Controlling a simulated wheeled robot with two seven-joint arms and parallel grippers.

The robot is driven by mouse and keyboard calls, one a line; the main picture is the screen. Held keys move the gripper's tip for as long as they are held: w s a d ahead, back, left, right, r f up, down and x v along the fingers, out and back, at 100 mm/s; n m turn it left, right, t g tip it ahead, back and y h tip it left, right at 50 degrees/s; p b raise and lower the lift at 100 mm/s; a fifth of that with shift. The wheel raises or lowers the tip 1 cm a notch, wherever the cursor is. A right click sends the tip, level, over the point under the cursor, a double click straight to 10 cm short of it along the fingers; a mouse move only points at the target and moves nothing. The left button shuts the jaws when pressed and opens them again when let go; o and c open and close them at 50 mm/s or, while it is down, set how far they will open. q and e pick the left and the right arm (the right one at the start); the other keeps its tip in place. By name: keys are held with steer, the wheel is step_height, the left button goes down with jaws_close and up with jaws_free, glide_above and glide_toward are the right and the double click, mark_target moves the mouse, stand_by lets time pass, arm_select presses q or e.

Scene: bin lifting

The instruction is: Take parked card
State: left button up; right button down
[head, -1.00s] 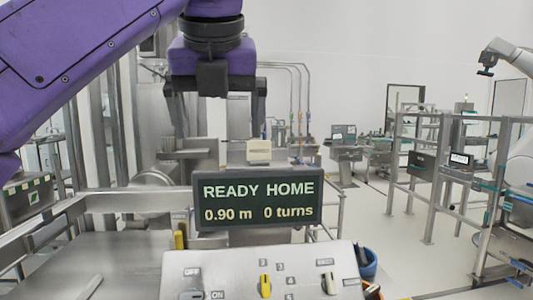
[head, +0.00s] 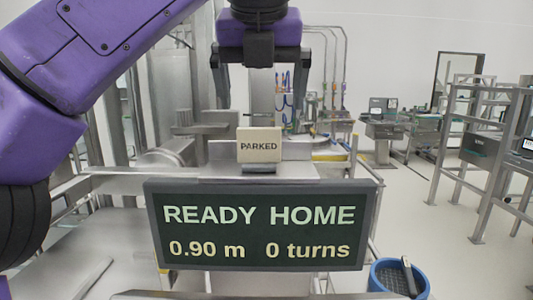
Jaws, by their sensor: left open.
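The parked card (head: 259,145) is a small cream card with the word PARKED on it. It stands upright in a small dark holder (head: 259,168) on a metal ledge just above the display. My left gripper (head: 257,105) hangs above and around the card's top in the picture, fingers pointing down and spread wide. Its jaws are open and empty. The card shows between and a little below the fingertips; the depth gap is hard to tell. My right gripper is not in view.
A dark display (head: 262,226) reading READY HOME, 0.90 m, 0 turns stands in front of the card. A blue bin (head: 385,283) with a dark tool is at lower right. Metal rails and machinery stand behind. Open floor lies to the right.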

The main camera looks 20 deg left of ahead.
mark_target(259, 128)
arm_select(q)
steer(key=f, duration=0.2)
steer(key=shift+w+a+f, duration=0.3)
steer(key=x, duration=0.6)
steer(key=shift+w+a+r, duration=0.15)
steer(key=shift+w+a, duration=0.05)
steer(key=shift+w, duration=0.1)
steer(key=shift+s, duration=0.15)
steer(key=shift+r, duration=0.1)
steer(key=c, duration=0.9)
